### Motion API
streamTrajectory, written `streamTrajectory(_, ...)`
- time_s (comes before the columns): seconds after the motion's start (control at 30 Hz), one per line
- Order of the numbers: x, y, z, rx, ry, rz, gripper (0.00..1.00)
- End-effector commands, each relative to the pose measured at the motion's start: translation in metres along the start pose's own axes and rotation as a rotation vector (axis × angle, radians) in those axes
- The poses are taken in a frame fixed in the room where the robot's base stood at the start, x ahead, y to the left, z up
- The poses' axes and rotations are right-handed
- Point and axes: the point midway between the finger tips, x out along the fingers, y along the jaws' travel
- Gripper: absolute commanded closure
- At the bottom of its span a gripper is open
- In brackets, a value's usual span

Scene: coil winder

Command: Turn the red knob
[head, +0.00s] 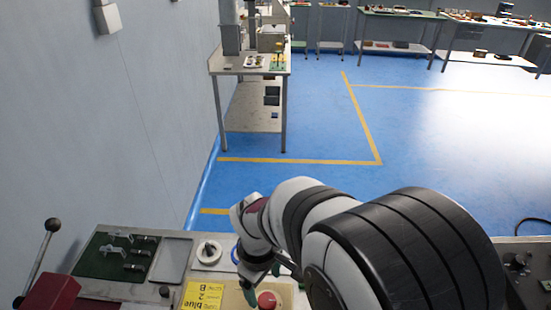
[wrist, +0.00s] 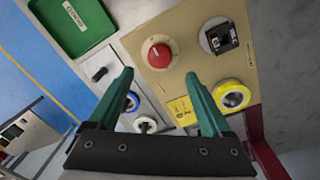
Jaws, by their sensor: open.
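The red knob (wrist: 159,54) is a round red dial on a pale collar, set in a beige panel (wrist: 185,25) in the wrist view. It also shows in the head view (head: 268,300) at the bottom edge, close to my gripper. My gripper (wrist: 164,78) has two green fingers, spread apart with nothing between them. I cannot tell the exact distance between fingertips and knob. In the head view my gripper (head: 262,277) is partly hidden by my arm.
A yellow-ringed control (wrist: 233,96), a black switch (wrist: 220,38), a blue-ringed control (wrist: 131,101) and a white dial (wrist: 145,124) surround the knob. A yellow label (head: 203,295) lies left of it. A green tray (wrist: 75,25) and a black-balled lever (head: 53,225) stand farther off.

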Motion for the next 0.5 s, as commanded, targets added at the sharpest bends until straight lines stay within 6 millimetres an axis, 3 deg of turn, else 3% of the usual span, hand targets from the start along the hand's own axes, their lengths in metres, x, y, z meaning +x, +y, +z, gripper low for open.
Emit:
streamTrajectory(0.1,0.035,-0.001,0.002,0.002,-0.006,-0.004,0.17)
streamTrajectory(0.2,0.056,-0.001,0.002,0.002,-0.005,-0.003,0.17)
streamTrajectory(0.33,0.073,0.000,0.001,0.003,-0.003,-0.002,0.17)
streamTrajectory(0.5,0.079,0.000,0.001,0.004,0.000,-0.001,0.17)
